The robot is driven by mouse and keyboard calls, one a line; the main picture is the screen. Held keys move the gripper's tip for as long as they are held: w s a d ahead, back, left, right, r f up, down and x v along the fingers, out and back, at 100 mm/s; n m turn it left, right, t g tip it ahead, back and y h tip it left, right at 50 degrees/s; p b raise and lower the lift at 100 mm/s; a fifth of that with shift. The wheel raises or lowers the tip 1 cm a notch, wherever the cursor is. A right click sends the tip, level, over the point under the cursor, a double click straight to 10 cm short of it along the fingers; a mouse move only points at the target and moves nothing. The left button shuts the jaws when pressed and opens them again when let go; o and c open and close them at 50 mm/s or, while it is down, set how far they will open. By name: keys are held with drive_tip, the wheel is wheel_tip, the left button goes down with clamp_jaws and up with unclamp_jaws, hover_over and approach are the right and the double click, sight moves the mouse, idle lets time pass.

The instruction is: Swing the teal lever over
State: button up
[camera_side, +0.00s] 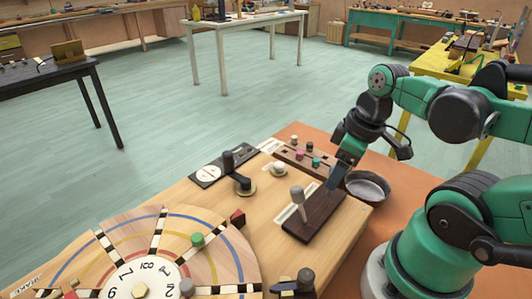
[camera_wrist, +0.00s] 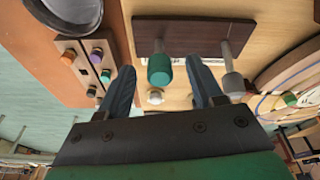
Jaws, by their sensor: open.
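The teal lever (camera_wrist: 160,70) has a teal cylindrical knob and stands on a dark brown base plate (camera_wrist: 180,36). In the wrist view its knob lies between the two fingers of my gripper (camera_wrist: 161,66), with a visible gap on each side. A grey-knobbed lever (camera_wrist: 232,84) stands on the same plate, just outside the right finger. In the side view my gripper (camera_side: 336,177) points down at the far end of the base plate (camera_side: 318,217), and the teal lever cannot be told apart from the fingers there. The grey lever (camera_side: 297,193) stands nearer the camera.
A metal bowl (camera_side: 367,186) sits right beside my gripper. A block with several coloured knobs (camera_side: 302,157) lies behind. A black lever (camera_side: 233,165) and a large numbered dial (camera_side: 143,275) stand to the left on the wooden board.

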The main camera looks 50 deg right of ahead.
drive_tip(key=w+v, duration=0.2)
drive_tip(key=v, duration=0.7)
drive_tip(key=shift+s+r, duration=0.3)
drive_tip(key=shift+r, duration=0.3)
